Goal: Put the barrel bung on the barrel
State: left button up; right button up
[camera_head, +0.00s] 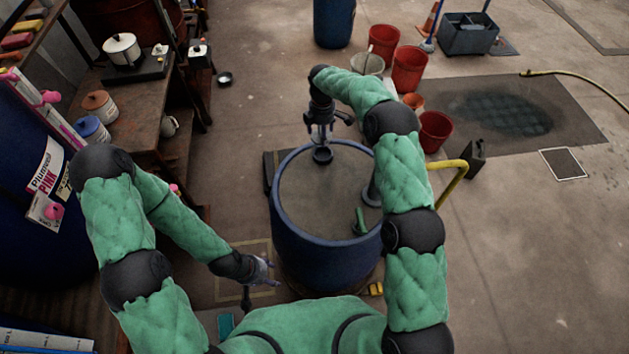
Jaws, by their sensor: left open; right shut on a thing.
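The blue barrel (312,252) stands upright in the middle of the head view, with a flat grey top. My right gripper (321,143) points down over the far part of its top and is shut on the barrel bung (322,156), a small dark round piece. I cannot tell whether the bung touches the top or is held just above it. My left gripper (262,270) is open and empty, low beside the barrel's near left side.
A small green object (360,222) is on the barrel top at the right. A wooden bench (133,120) with pots is at the left. The floor at the right is mostly clear.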

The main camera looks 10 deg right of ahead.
jog(key=s+a+r, duration=0.1)
jog(key=s+a, duration=0.3)
jog(key=s, duration=1.1)
jog(key=s+a+r, duration=0.1)
jog(key=s+a, duration=0.3)
jog(key=s, duration=1.2)
jog(key=b, duration=0.2)
send_over(311, 202)
jog(key=f, duration=0.9)
jog(key=shift+s, duration=0.2)
jog(key=shift+w+f, duration=0.25)
jog(key=shift+f, duration=0.35)
jog(key=shift+d+f, duration=0.1)
jog(key=shift+f, duration=1.2)
jog(key=shift+b, duration=0.3)
